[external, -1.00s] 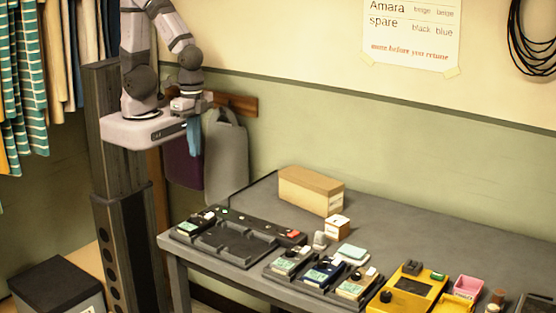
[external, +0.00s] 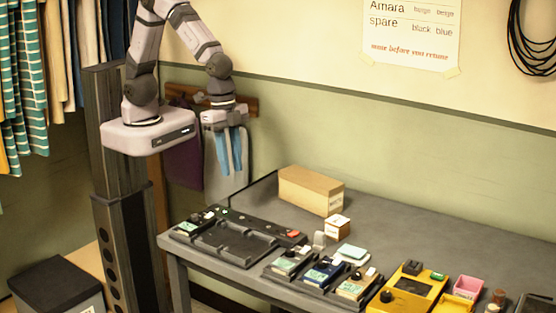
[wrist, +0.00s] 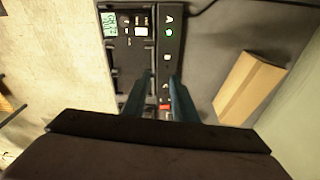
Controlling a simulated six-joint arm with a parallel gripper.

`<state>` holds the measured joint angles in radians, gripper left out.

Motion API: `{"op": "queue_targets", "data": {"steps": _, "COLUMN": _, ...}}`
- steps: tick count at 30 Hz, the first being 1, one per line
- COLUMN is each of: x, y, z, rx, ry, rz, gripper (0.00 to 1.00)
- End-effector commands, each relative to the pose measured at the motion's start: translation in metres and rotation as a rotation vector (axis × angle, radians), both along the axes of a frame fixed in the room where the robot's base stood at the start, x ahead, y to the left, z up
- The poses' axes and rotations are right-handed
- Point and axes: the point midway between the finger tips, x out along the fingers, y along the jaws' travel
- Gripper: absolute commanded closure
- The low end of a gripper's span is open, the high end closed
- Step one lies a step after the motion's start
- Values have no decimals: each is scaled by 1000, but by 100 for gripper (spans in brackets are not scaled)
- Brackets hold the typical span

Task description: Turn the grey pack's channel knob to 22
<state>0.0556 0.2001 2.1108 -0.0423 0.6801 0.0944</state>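A greyish pack (external: 284,265) with a small green screen and a dark knob sits at the left of the front row on the table in the external view. It looks like the grey pack; its channel number is too small to read. My gripper (external: 230,172) hangs high above and behind the table's left end, far from that pack. Its two blue fingers are apart with nothing between them. In the wrist view the gripper (wrist: 161,75) points down over the black dock (wrist: 170,60). A pack with a green screen (wrist: 110,24) shows at that dock's end.
The dock (external: 262,256) has empty bays. A blue pack (external: 318,273) and a beige pack (external: 352,288) stand right of the greyish one. A yellow case (external: 415,284), a cardboard box (external: 311,190) and a small box (external: 337,226) are nearby. The back right table is clear.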

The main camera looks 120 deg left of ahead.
Motion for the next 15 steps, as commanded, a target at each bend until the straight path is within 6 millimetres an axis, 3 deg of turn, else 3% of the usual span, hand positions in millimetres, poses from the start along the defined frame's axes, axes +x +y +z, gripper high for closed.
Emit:
{"op": "queue_targets", "data": {"steps": 1, "x": 27, "y": -8, "z": -10, "rx": -4, "ry": -22, "rz": -23, "gripper": 74}}
{"op": "queue_targets", "data": {"steps": 6, "x": 110, "y": -33, "z": -27, "rx": -17, "ry": -112, "rz": -92, "gripper": 74}}
{"op": "queue_targets", "data": {"steps": 9, "x": 147, "y": -46, "z": -37, "rx": -24, "ry": -156, "rz": -125, "gripper": 74}}
{"op": "queue_targets", "data": {"steps": 15, "x": 193, "y": -66, "z": -50, "rx": -32, "ry": -219, "rz": -169, "gripper": 74}}
